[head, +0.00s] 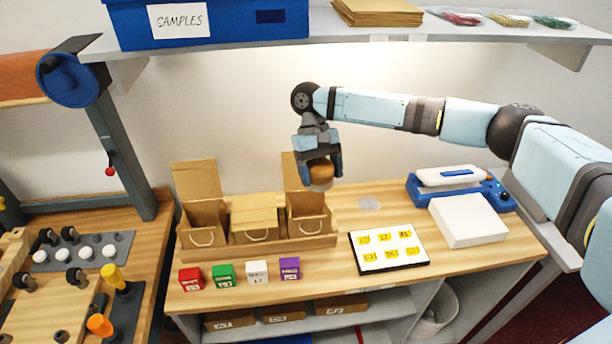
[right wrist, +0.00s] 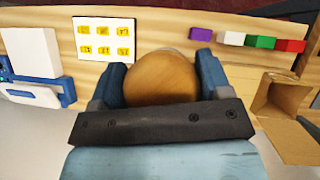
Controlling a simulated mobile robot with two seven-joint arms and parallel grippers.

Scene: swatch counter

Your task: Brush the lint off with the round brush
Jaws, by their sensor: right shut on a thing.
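My right gripper (head: 320,170) is shut on the round brush (head: 321,177), which has a brown wooden body and a paler underside. It is held in the air above the counter, near the right-hand open box. In the right wrist view the brush (right wrist: 162,78) fills the space between the two blue fingers (right wrist: 161,82). A white board with several yellow swatches (head: 389,248) lies on the counter (head: 340,215), below and right of the brush. I cannot make out lint for certain. My left gripper is not in view.
Cardboard boxes (head: 254,221) stand in a tray at the counter's back left. Red (head: 191,278), green, white and purple blocks line the front left. A white slab (head: 467,220) and a blue-and-white device (head: 461,187) are at right. A shelf (head: 335,27) hangs above.

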